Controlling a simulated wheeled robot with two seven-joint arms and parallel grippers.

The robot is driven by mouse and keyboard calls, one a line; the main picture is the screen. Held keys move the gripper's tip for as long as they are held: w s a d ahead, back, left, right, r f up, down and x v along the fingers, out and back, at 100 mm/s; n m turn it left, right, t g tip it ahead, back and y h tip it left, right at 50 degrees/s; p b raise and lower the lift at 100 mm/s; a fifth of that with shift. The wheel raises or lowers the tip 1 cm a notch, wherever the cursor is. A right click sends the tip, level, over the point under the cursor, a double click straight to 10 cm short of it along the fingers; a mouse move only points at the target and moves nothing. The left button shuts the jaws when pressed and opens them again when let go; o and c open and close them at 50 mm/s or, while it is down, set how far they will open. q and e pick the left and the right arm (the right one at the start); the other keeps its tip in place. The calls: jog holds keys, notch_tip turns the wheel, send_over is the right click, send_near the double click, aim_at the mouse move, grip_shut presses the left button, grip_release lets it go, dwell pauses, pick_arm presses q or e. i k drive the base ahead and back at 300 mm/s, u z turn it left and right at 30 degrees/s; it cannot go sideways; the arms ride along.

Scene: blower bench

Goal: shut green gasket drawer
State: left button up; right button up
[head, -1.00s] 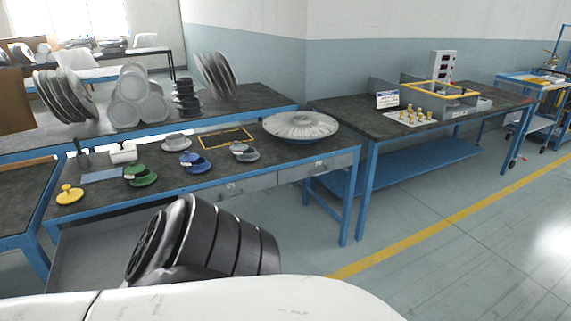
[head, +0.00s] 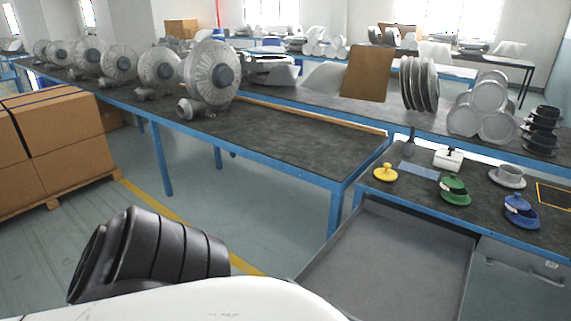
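A wide grey drawer (head: 392,262) is pulled out from under the front edge of the bench in the head view, at lower right. Its inside floor looks bare, and its front lies low in the picture, partly cut off. No green mark or label shows on it. A green lidded part (head: 454,190) stands on the bench top above the drawer's right side. Neither of my grippers is in view. A black ribbed part and a white cover of my own body fill the lower left.
A yellow part (head: 385,173), a blue part (head: 520,211) and a grey cup-shaped part (head: 507,176) stand on the same bench. A long bench (head: 290,140) with several blowers runs left. Cardboard boxes (head: 60,140) stand at far left. Floor between is clear.

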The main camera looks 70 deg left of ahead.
aim_at(383, 263)
jog(key=u, duration=1.55)
jog(key=i, duration=0.5)
jog(key=k, duration=0.5)
jog(key=u, duration=1.2)
jog(key=k, duration=0.7)
jog(key=z, duration=1.1)
jog(key=i, duration=0.5)
jog(key=u, duration=0.1)
